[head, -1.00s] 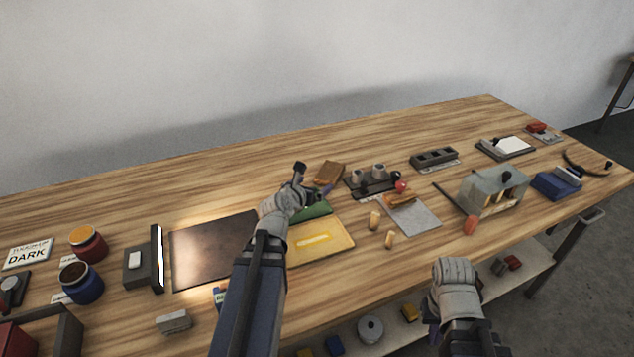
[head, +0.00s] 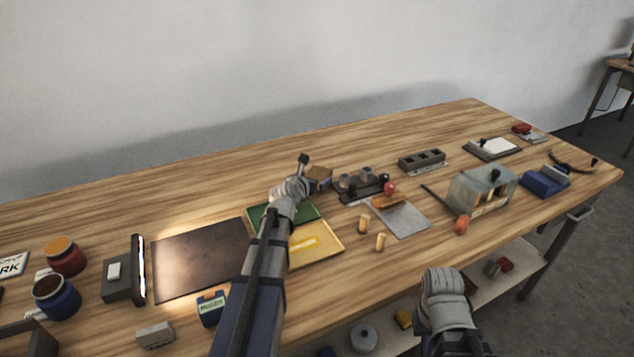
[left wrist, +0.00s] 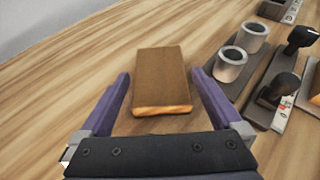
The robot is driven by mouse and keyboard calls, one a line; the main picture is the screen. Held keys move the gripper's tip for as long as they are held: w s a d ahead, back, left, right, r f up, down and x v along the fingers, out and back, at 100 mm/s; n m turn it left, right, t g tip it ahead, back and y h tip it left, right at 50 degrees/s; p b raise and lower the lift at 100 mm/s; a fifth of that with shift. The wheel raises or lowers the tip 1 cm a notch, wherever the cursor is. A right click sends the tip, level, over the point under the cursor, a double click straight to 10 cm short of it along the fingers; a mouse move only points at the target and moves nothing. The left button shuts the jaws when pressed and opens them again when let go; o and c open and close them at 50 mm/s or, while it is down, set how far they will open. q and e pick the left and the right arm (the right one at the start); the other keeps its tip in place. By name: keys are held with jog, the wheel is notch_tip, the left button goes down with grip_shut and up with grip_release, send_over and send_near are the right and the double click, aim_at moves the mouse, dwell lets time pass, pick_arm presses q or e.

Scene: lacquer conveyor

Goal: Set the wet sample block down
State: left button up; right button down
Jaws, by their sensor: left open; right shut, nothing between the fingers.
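The sample block (head: 320,174) lies on the bench behind the green mat. The left wrist view shows the block (left wrist: 161,80) with a brown top and a glossy orange-brown near edge. My left gripper (head: 308,178) is open, with one purple finger on each side of the block in the left wrist view (left wrist: 161,92). Gaps show between the fingers and the block, so it is not gripped. In the head view my wrist hides part of the scene around it. Of my right arm only a grey padded part shows at the lower right; its fingers are not visible.
A stand with grey cups and dark knobs (head: 364,187) is close to the right of the block. Green (head: 262,218) and yellow (head: 325,248) trays lie in front, a dark plate (head: 198,260) to the left. Bare wood lies behind the block.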

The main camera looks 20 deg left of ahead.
aim_at(316, 177)
pick_arm(q)
jog(key=x, duration=0.2)
jog(key=shift+w+f, duration=0.15)
jog(key=shift+w, duration=0.2)
jog(key=shift+c, duration=0.2)
jog(key=c, duration=1.3)
notch_tip(316, 177, up, 10)
jog(key=p, duration=0.9)
jog(key=shift+p, duration=0.3)
